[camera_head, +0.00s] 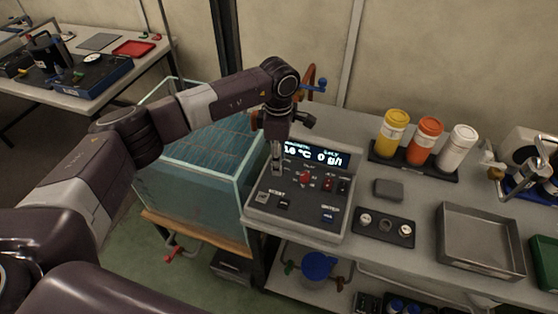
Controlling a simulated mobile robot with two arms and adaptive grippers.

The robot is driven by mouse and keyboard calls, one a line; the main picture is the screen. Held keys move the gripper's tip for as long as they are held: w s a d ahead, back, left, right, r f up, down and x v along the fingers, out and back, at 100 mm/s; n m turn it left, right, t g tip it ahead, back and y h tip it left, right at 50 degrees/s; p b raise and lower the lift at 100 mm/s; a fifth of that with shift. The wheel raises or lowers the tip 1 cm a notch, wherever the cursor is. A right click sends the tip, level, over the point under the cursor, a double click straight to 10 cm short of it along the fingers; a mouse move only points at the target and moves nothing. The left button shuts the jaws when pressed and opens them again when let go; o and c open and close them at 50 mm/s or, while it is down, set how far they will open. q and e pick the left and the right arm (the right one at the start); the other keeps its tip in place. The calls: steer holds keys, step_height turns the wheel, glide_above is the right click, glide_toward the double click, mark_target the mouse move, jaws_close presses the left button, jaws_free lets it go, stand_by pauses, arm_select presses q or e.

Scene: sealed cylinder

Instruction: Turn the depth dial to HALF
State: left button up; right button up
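The grey control console (335,215) stands on the bench beside the water tank. Its lit display (318,155) reads a temperature and "0 g/l". A red knob (304,177) sits in the middle of its panel, with small markings around it that are too small to read. I cannot tell whether this is the depth dial. My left gripper (276,170) points down over the panel's left side, left of the red knob, and hides part of the panel. Its fingertips look close together, but the gap and any contact are unclear. My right gripper is out of view.
The glass water tank (188,175) is left of the console. A rack with yellow (393,132), orange and white bottles stands behind right. A black tray with small round parts (383,228) and a grey empty tray (480,242) lie right. A blue-topped item (318,266) is below.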

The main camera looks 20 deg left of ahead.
arm_select(q)
steer(key=shift+f, duration=1.15)
steer(key=shift+d, duration=0.1)
jaws_close()
